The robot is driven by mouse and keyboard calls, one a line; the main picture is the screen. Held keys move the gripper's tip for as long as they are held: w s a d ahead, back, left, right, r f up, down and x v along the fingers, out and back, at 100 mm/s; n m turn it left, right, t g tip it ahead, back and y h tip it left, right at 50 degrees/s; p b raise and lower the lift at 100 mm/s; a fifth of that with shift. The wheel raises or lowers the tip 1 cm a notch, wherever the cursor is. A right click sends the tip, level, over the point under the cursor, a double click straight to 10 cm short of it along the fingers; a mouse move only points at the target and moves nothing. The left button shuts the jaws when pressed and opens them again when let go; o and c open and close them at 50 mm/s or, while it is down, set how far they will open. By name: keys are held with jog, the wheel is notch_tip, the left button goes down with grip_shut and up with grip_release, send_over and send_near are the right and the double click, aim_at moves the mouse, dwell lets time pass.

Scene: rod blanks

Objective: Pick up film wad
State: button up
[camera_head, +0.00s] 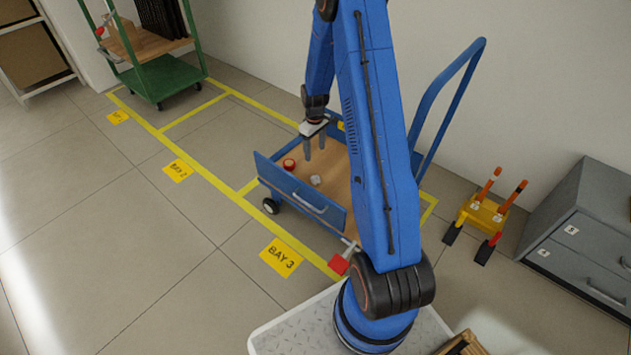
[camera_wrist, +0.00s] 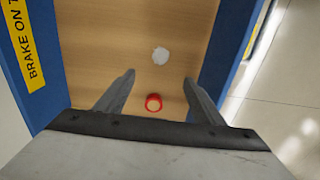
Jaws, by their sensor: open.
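The film wad is a small whitish crumpled lump (camera_head: 316,180) on the wooden deck of the blue cart. A red ring-shaped item with a tan centre, like a tape roll (camera_wrist: 153,103), shows between the fingers. It also shows in the head view (camera_head: 289,164), left of the wad.
The cart's blue panels (camera_wrist: 220,60) flank the deck (camera_wrist: 100,50); its front panel (camera_head: 300,195) has a handle. A green trolley (camera_head: 160,80) stands at back left. An orange-yellow stand (camera_head: 483,214) and grey drawers (camera_head: 585,240) are at right. The floor at left is clear.

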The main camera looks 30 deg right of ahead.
send_over(315, 176)
notch_tip(315, 176, down, 11)
jog(key=shift+f, duration=0.1)
jog(key=shift+s+f, duration=0.15)
jog(key=shift+f, duration=2.5)
jog(key=shift+c, duration=0.6)
jog(key=c, duration=0.9)
